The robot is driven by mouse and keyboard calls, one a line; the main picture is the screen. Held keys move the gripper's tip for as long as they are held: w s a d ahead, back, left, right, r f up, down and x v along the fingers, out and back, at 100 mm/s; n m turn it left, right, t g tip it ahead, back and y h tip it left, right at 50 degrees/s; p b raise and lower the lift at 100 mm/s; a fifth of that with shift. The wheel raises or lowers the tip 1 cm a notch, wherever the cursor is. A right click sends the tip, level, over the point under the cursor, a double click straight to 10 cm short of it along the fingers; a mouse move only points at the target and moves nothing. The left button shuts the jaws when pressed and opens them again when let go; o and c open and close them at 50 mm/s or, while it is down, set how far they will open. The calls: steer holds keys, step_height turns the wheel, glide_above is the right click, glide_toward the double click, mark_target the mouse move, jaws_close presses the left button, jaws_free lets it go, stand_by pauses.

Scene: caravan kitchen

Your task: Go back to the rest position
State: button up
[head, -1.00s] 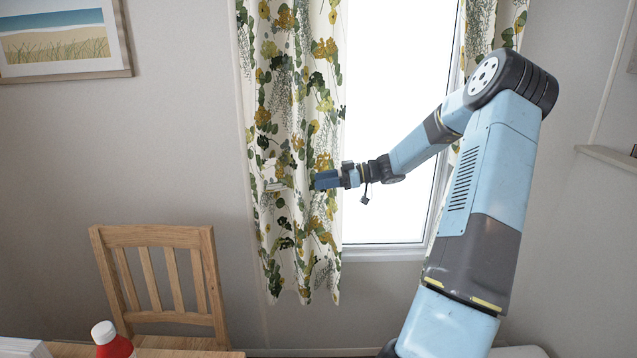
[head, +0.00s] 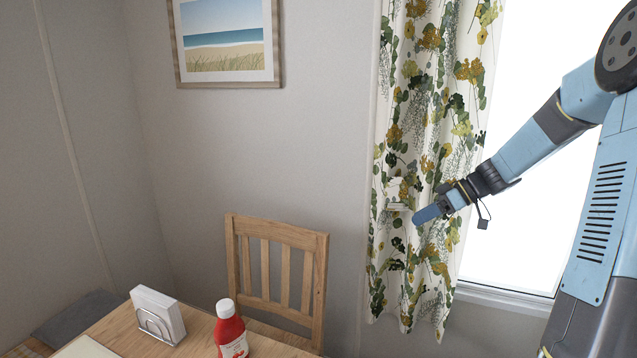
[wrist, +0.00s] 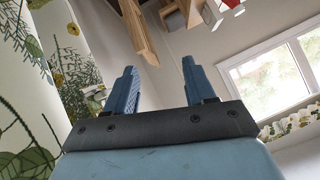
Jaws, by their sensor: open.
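My gripper (head: 418,217) is in front of the floral curtain (head: 437,95) in the head view, its blue fingers pointing left and slightly down. In the wrist view my gripper (wrist: 155,68) has its two blue fingers spread apart, with nothing between them. The curtain also shows close by at the left of the wrist view (wrist: 68,60). I cannot tell whether the gripper touches the cloth. My arm reaches in from the right of the head view, bent at the elbow, in front of the bright window (head: 520,130).
A wooden table (head: 195,325) at the lower left holds a red bottle (head: 231,330) and a napkin holder (head: 158,315). A wooden chair (head: 277,262) stands behind it. A framed beach picture (head: 226,40) hangs on the wall. The space between chair and curtain looks clear.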

steer(key=s+a+r+m+h, duration=0.2)
steer(key=s+a+r+h, duration=0.15)
steer(key=s, duration=0.35)
steer(key=s+a+r+m+h, duration=0.3)
steer(key=s+h, duration=0.1)
steer(key=s, duration=0.4)
steer(key=s+d+r+m+t+h, duration=0.1)
steer(key=s+r+m+t, duration=0.1)
steer(key=s, duration=0.6)
steer(key=s+d+r+m+t+h, duration=0.1)
steer(key=s+m, duration=0.3)
steer(key=s, duration=0.4)
steer(key=shift+s+r+t+h, duration=0.2)
steer(key=shift+r+t+h, duration=0.25)
steer(key=shift+r, duration=0.35)
